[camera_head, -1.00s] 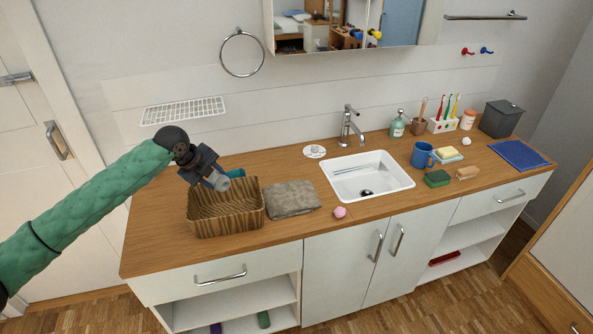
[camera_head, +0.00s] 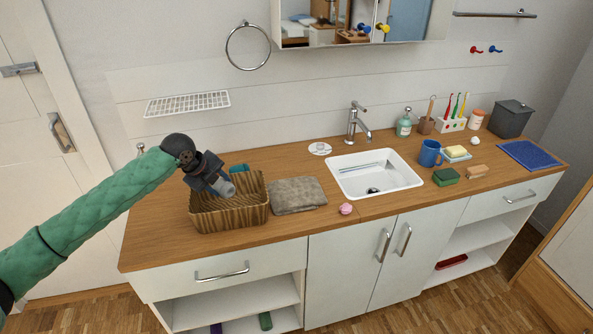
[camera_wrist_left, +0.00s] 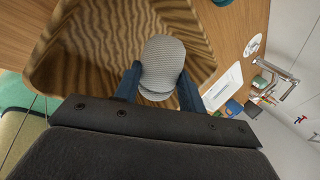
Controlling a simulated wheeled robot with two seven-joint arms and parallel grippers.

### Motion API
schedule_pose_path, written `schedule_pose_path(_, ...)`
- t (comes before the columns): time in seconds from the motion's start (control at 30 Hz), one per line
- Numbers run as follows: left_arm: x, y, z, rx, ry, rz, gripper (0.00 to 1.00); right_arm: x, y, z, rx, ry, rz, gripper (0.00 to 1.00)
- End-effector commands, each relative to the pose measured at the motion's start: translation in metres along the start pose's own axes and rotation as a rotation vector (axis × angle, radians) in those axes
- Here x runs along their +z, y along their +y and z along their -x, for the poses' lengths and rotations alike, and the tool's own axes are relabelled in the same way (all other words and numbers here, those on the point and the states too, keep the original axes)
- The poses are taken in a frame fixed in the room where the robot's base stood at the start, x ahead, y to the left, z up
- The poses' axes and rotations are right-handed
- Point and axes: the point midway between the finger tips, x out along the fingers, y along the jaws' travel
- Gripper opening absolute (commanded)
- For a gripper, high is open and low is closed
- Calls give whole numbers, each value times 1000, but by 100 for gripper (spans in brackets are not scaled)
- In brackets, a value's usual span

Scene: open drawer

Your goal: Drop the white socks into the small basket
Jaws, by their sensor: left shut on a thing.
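The small basket (camera_head: 229,212) is a brown striped open box on the left part of the wooden counter. My left gripper (camera_head: 226,188) is over the basket's opening and points down into it. It is shut on the white socks, a pale grey-white ribbed bundle (camera_wrist_left: 163,65) between the two fingers in the left wrist view. The socks also show at the fingertips in the head view (camera_head: 224,189). Below them the wrist view shows the basket's striped inside (camera_wrist_left: 100,45). Whether the socks touch the basket floor cannot be told. My right gripper is not in view.
A folded grey-brown towel (camera_head: 298,194) lies just right of the basket. A teal item (camera_head: 239,168) is behind the basket. A pink ball (camera_head: 346,208) is near the front edge.

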Motion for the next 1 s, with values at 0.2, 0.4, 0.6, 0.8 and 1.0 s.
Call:
schedule_pose_path(0.2, 0, 1, -2, 0, 0, 0, 18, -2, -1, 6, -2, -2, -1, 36)
schedule_pose_path(0.4, 0, 1, -2, 0, 0, 0, 18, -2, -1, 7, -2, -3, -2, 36)
schedule_pose_path(0.6, 0, 1, -2, 0, 0, 0, 66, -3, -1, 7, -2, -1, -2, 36)
schedule_pose_path(0.8, 0, 2, -2, 0, 0, 0, 66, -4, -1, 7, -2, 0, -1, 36)
schedule_pose_path(1.0, 1, 2, 7, -1, -3, 0, 66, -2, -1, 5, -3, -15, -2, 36)
